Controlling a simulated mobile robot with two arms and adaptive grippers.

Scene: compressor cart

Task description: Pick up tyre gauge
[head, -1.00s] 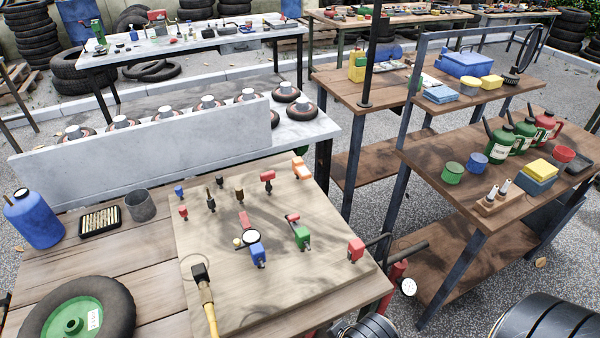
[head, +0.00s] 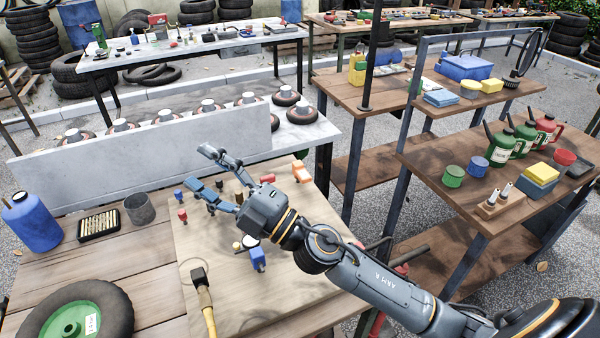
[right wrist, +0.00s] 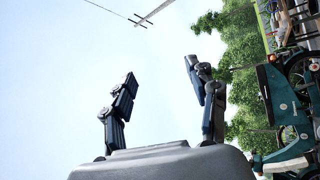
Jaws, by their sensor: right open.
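The tyre gauge, a blue body with a round white dial (head: 257,258), lies on the pale board (head: 205,255) in the middle of the bench in the head view. My right gripper (head: 200,168) is open and empty, its fingers pointing to the left. It is in the air above the back part of the board, beyond the gauge and apart from it. In the right wrist view its two spread fingers (right wrist: 160,100) show against sky and trees, with nothing between them. My left gripper is not in view.
A black-headed tool with a yellow handle (head: 203,288) lies left of the gauge. Small red pieces (head: 182,215) and an orange piece (head: 301,171) are also on the board. A tyre (head: 110,300), a grey cup (head: 139,208) and a blue bottle (head: 33,222) occupy the bench's left side.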

